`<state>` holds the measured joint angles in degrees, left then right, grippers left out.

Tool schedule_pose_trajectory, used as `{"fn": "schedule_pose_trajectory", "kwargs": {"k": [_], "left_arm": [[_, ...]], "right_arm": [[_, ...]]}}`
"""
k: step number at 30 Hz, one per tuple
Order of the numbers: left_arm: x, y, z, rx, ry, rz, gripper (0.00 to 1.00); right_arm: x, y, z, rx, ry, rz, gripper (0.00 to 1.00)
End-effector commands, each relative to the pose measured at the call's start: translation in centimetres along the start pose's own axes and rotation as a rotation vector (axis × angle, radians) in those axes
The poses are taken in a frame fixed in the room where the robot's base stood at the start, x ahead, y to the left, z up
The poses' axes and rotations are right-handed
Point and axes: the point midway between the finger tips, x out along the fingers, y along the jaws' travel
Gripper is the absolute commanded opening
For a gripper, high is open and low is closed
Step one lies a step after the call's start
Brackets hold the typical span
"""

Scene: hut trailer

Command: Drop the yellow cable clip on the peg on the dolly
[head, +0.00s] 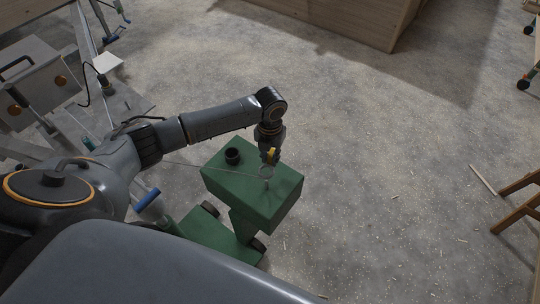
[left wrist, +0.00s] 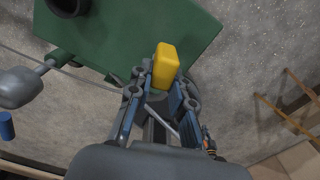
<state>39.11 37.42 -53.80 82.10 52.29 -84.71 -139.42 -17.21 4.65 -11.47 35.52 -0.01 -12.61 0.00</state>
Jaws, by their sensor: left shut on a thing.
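The yellow cable clip (head: 271,154) is held at the fingertips of my left gripper (head: 268,158), above the green top of the dolly (head: 222,182). In the left wrist view the clip (left wrist: 165,64) is a yellow block between the two fingers of the left gripper (left wrist: 163,84), with the green dolly top (left wrist: 130,32) beyond it. A small pale upright shape, which looks like the peg (head: 267,184), shows on the dolly top just below the gripper. I cannot tell the gap between clip and peg. My right gripper is not in view.
A black cup-like part (head: 233,156) stands on the dolly top, left of the gripper. The dolly's lower green base (head: 215,237) has dark wheels. A wooden stool or trestle (head: 520,205) stands at the right. The dusty floor between is mostly clear.

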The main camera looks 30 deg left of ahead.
Motion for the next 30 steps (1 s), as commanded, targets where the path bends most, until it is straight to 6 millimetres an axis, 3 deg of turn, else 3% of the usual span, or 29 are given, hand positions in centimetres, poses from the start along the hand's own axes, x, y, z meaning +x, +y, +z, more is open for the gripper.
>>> {"fn": "schedule_pose_trajectory", "kwargs": {"k": [3,24,30], "left_arm": [[1.6,0.0,0.0,0.0,0.0,0.0,0.0],[7.5,0.0,0.0,-0.001,-0.001,0.0,0.0],[9.0,0.0,0.0,-0.002,0.001,0.001,0.0]], "right_arm": [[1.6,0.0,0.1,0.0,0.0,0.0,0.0],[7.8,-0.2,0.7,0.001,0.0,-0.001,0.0],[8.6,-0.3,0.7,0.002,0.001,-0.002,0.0]]}}
